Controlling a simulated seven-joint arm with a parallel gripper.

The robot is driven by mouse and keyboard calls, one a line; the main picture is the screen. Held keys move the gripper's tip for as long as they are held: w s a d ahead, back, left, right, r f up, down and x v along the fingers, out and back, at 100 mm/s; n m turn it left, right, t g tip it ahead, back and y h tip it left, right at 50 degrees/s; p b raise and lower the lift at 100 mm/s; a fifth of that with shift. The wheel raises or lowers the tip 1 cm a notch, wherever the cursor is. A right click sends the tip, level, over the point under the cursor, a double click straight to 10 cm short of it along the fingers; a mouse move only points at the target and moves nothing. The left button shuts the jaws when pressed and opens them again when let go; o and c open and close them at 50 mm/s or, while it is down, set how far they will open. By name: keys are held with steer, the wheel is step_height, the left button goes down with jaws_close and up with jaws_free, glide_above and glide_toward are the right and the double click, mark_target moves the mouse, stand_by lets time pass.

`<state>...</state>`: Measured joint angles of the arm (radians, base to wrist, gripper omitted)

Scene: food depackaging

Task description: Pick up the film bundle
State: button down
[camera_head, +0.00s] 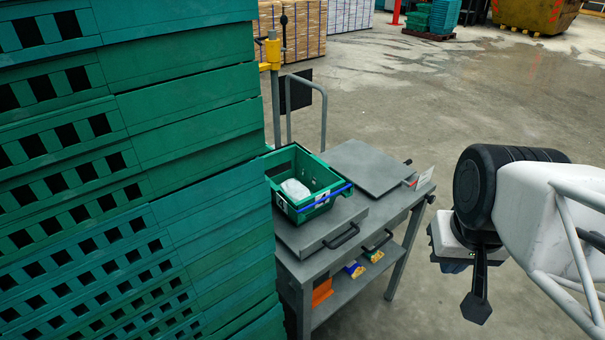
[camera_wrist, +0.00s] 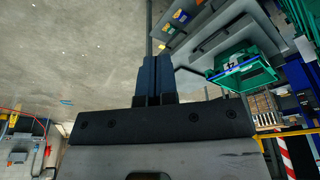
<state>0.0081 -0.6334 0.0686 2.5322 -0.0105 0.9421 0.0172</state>
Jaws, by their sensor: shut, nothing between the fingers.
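A white, crumpled bundle (camera_head: 295,189), which looks like the film bundle, lies inside a green crate (camera_head: 327,181) on the grey bench. The crate also shows in the wrist view (camera_wrist: 262,75), where I cannot make out the bundle. My gripper (camera_head: 477,308) hangs in the air to the right of the bench, well apart from the crate. In the wrist view my gripper's fingers (camera_wrist: 153,66) are together, with nothing between them.
A tall stack of green crates (camera_head: 190,190) fills the left side. The grey bench (camera_head: 377,217) has a flat grey plate (camera_head: 366,166) beside the crate and small coloured packs (camera_head: 355,270) on its lower shelf. The floor between bench and gripper is clear.

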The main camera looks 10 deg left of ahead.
steer(key=c, duration=1.8)
jaws_free()
steer(key=o, duration=1.8)
steer(key=n+g, duration=0.3)
steer(key=n, duration=0.6)
glide_above(290, 184)
steer(key=f, duration=1.7)
steer(key=shift+s+d, duration=0.1)
steer(key=shift+d, duration=0.25)
steer(key=shift+w+a+f, duration=0.2)
steer(key=shift+a+f, duration=0.1)
steer(key=shift+f, duration=0.05)
